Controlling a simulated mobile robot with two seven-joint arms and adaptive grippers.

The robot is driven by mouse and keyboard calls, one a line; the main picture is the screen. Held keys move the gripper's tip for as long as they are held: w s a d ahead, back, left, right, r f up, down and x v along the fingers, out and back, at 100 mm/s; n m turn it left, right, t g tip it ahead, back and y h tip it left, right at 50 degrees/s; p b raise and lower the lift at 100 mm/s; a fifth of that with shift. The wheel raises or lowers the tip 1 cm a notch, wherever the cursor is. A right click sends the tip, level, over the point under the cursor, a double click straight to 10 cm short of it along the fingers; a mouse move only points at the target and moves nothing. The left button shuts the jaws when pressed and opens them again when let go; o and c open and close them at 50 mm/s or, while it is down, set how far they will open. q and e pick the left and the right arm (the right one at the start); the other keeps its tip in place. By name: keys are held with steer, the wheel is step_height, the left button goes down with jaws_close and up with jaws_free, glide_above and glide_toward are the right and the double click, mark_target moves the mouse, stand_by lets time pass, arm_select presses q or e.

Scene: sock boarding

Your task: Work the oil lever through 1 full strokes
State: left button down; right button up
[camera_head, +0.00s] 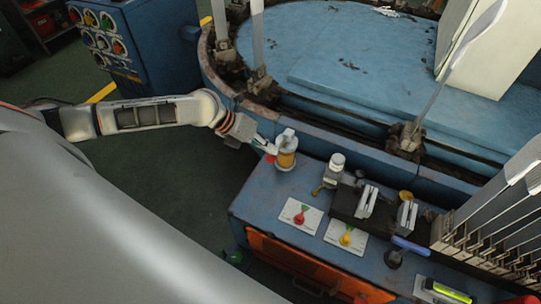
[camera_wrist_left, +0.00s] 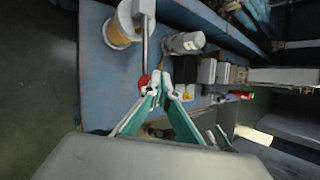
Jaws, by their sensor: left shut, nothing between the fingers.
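My left gripper (camera_head: 271,148) reaches in from the left beside the oiler. In the left wrist view its fingertips (camera_wrist_left: 160,78) are together with nothing between them, close by the red knob. I cannot tell whether they touch the knob. In the head view the gripper hides most of the lever. My right gripper is not in view.
A silver cylinder fitting (camera_head: 336,163) stands right of the oiler. Plates with a red knob (camera_head: 300,218) and a yellow knob (camera_head: 346,239) lie nearer. A blue handle (camera_head: 410,246) and upright boards (camera_head: 500,210) are at right. The round blue table (camera_head: 350,75) lies behind.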

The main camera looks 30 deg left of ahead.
arm_select(q)
steer(key=shift+r, duration=0.2)
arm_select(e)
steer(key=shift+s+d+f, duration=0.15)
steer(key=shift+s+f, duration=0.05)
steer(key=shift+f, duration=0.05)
arm_select(q)
steer(key=shift+w+r, duration=0.1)
steer(key=shift+r, duration=0.15)
steer(key=shift+w+r+p, duration=0.15)
steer(key=shift+r+p, duration=0.35)
steer(key=shift+r, duration=0.65)
steer(key=shift+w+r+p, duration=0.15)
steer(key=shift+r+p, duration=0.35)
steer(key=shift+r, duration=0.6)
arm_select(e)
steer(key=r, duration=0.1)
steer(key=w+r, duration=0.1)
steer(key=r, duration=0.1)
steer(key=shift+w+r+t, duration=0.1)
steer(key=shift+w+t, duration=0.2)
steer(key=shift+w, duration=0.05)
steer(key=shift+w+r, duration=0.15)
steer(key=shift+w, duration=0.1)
